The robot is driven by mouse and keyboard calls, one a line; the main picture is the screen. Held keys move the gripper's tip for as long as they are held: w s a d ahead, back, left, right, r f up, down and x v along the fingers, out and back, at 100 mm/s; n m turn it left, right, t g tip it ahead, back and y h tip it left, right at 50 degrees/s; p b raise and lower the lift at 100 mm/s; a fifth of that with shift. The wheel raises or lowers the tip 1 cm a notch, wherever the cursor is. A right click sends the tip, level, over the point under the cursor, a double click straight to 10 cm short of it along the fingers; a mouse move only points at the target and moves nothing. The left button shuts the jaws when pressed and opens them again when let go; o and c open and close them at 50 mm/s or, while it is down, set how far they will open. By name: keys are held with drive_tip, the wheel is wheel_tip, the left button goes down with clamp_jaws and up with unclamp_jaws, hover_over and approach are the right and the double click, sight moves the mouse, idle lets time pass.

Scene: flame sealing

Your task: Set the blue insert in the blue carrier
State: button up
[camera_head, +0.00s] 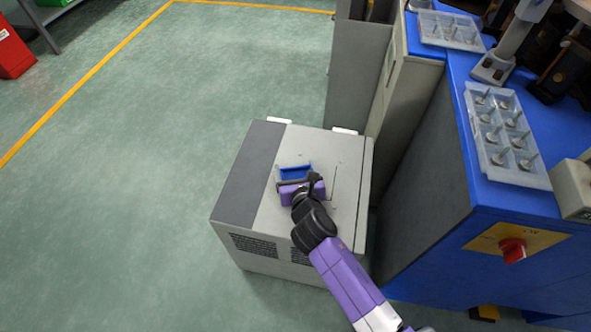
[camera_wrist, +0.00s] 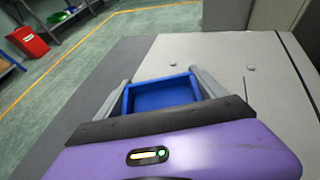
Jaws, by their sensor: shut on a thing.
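A blue open-topped, shallow tray-like piece (camera_wrist: 162,94) sits between the two grey fingers of my gripper (camera_wrist: 160,77) in the wrist view. The fingers press on its left and right sides. In the head view the same blue piece (camera_head: 295,171) shows just beyond my gripper (camera_head: 296,181), over the top of the grey cabinet. Only one blue piece of this kind shows, and I cannot tell whether it is the insert, the carrier or one in the other. Its near side is hidden by my gripper. I cannot tell whether it touches the cabinet top.
The grey cabinet (camera_head: 262,205) has free room on its top around my gripper. A tall grey unit (camera_head: 357,75) stands behind it. A blue machine (camera_head: 425,215) on the right bears trays of metal parts (camera_head: 507,137) and a red knob (camera_head: 513,250). Open green floor lies left.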

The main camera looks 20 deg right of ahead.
drive_tip(key=shift+f, duration=0.1)
drive_tip(key=o, duration=1.7)
